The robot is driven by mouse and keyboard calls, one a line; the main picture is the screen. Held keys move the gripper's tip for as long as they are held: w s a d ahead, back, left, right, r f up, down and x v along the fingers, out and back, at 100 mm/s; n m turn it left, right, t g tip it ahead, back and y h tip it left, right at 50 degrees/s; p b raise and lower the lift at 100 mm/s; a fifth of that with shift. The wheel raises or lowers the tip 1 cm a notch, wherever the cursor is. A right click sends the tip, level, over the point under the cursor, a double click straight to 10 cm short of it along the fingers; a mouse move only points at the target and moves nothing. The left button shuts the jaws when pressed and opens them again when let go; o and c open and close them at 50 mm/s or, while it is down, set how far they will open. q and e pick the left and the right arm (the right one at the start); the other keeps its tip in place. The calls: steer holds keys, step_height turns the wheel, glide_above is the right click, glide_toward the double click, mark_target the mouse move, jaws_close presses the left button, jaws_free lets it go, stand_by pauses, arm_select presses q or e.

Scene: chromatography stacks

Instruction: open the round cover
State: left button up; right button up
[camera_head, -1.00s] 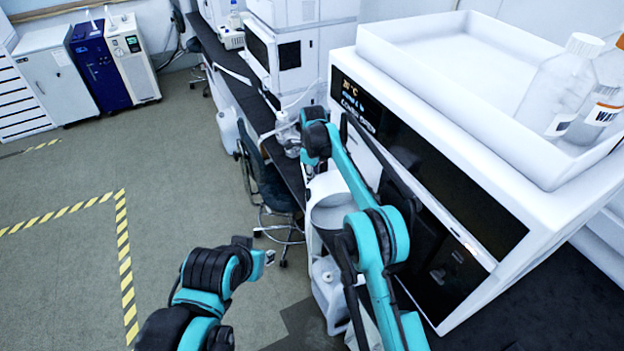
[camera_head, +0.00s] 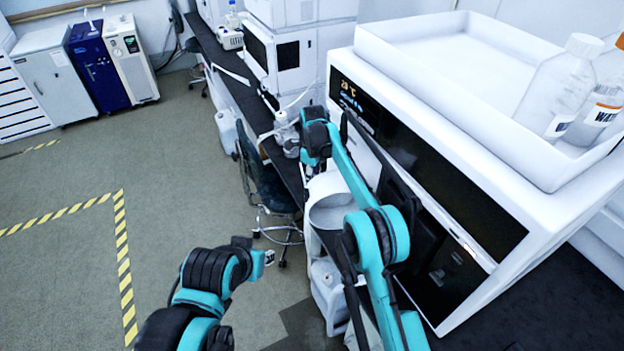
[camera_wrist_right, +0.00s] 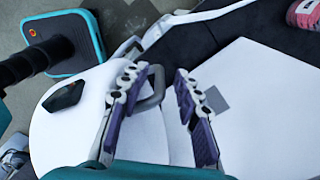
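In the right wrist view a white round cover (camera_wrist_right: 62,135) fills the lower left, with a grey loop handle (camera_wrist_right: 157,92) at its right side. My right gripper (camera_wrist_right: 158,95) is open, its two purple-padded fingers spread on either side of part of the handle. The left finger is close to the loop; I cannot tell whether they touch. In the head view my right gripper (camera_head: 290,143) is small and partly hidden by its wrist beside the dark bench. My left gripper (camera_head: 268,257) is low over the floor, away from the bench, its fingers barely visible.
A large white instrument (camera_head: 545,235) with a dark front stands close to my right arm. White bottles (camera_head: 560,90) sit in its top tray. A dark chair (camera_head: 265,185) stands beside the bench (camera_head: 248,98).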

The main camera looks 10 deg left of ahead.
step_height(320, 180, up, 7)
steer(key=shift+d+r, duration=0.3)
arm_select(q)
steer(key=shift+d, duration=0.3)
steer(key=shift+a, duration=0.15)
arm_select(e)
steer(key=shift+s+a, duration=0.1)
steer(key=shift+a, duration=0.2)
